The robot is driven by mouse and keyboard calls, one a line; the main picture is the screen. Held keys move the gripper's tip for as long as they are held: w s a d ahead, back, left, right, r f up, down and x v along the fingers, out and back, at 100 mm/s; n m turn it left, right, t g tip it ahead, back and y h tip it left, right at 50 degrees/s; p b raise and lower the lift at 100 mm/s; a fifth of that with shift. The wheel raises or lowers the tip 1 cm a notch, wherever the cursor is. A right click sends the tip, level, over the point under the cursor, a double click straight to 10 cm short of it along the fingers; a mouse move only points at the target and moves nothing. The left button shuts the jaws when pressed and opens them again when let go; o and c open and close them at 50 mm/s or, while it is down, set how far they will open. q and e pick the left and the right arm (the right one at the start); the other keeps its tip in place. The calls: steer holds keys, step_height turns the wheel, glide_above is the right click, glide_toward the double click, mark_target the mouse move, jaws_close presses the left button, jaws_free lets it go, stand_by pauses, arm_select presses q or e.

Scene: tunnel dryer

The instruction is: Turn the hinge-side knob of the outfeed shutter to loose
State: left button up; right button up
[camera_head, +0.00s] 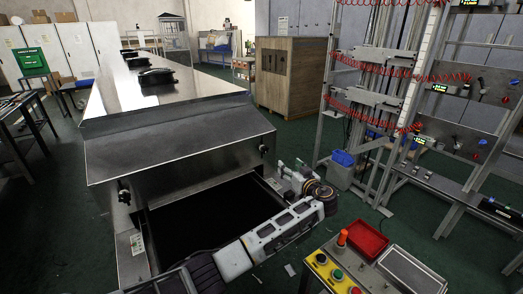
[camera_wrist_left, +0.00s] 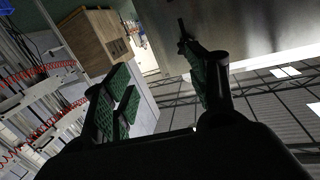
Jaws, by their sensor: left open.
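The steel outfeed shutter (camera_head: 185,150) slopes down over the dark outfeed opening (camera_head: 205,215). One dark knob (camera_head: 264,150) is at its right end and another knob (camera_head: 124,192) is at its left end; I cannot tell from the picture which is hinge-side. My left gripper (camera_head: 281,174) is just below and right of the right-end knob, apart from it. In the left wrist view my left gripper (camera_wrist_left: 160,75) is open and empty, with green finger pads. A dark knob (camera_wrist_left: 183,36) on the steel shows beyond the right finger. My right gripper is out of view.
A yellow button box (camera_head: 335,272) with an orange knob and a red tray (camera_head: 367,239) stand at the lower right. A metal rack (camera_head: 385,95) with red coiled hoses is at right, and a wooden cabinet (camera_head: 290,75) behind.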

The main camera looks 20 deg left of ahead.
mark_target(266, 151)
arm_select(q)
steer(key=s+a+y, duration=0.1)
steer(key=s+a+n+y, duration=0.1)
steer(key=shift+s+r, duration=0.35)
steer(key=shift+r, duration=0.05)
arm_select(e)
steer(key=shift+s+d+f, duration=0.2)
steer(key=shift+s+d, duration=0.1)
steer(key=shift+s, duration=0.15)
arm_select(q)
steer(key=p+x, duration=0.1)
steer(key=x, duration=1.1)
steer(key=shift+w+a+f, duration=0.1)
steer(key=shift+w+a, duration=0.25)
steer(key=shift+a, duration=0.05)
steer(key=shift+w+a, duration=0.25)
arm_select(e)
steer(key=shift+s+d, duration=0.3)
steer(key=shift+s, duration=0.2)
